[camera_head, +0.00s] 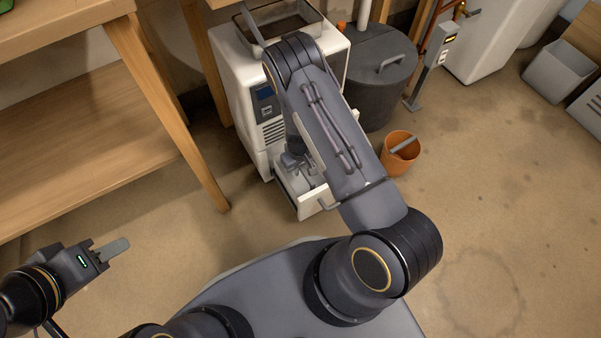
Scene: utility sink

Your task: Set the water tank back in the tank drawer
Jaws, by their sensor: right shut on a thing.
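The white dehumidifier-like machine (246,95) stands on the floor at the upper middle, with a small display on its side. Its tank drawer (311,208) is pulled out low at the front, with a handle at its outer end. My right arm reaches over the machine and hides much of it. My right gripper (293,162) is down at the drawer opening, shut on what seems to be the water tank; the tank is mostly hidden, and I cannot tell how it sits. My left gripper (115,249) is far off at the lower left, apart from everything; its finger gap is not clear.
A wooden bench (150,90) with a leg stands left of the machine. A dark lidded bin (375,85) is behind right, and an orange bucket (399,158) stands right of the drawer. Open concrete floor lies to the right.

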